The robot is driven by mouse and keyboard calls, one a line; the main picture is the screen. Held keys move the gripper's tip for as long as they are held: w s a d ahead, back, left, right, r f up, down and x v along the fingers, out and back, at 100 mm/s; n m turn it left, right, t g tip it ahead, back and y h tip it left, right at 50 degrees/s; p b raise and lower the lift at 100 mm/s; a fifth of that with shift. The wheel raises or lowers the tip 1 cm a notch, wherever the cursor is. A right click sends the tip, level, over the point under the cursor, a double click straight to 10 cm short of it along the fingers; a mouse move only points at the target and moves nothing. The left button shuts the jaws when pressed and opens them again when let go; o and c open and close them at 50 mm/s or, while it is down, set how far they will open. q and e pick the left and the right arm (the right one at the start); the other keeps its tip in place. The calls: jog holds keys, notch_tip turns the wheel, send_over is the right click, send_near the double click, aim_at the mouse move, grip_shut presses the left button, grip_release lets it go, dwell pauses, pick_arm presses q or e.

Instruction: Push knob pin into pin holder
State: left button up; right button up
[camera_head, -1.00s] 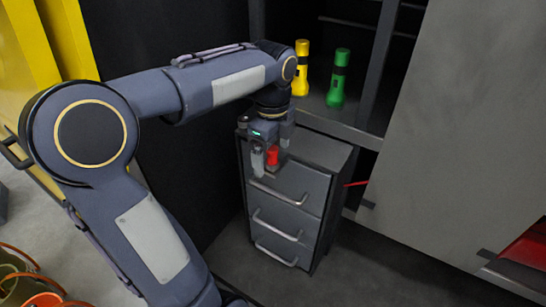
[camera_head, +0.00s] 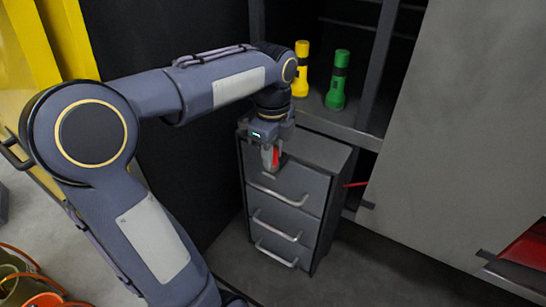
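A small red part (camera_head: 267,158), perhaps the knob pin, shows at the fingers of my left gripper (camera_head: 272,159), over the front top edge of a grey drawer cabinet (camera_head: 325,150). A light grey finger covers part of the red part. The fingers overlap from this angle, so I cannot tell whether they grip it or only stand beside it. I cannot make out the pin holder; it may be hidden behind my gripper or too small to see. My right gripper is not in view.
A large grey panel (camera_head: 470,130) fills the right side. Orange-rimmed containers (camera_head: 30,285) stand at the lower left. The floor before the cabinet is clear.

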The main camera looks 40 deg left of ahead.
pick_arm(q)
grip_shut()
jog(key=shift+r, duration=0.15)
jog(key=shift+r+p, duration=1.9)
jog(key=shift+p, duration=0.05)
jog(key=shift+r, duration=0.95)
jog(key=shift+r, duration=0.1)
jog(key=shift+r, duration=1.9)
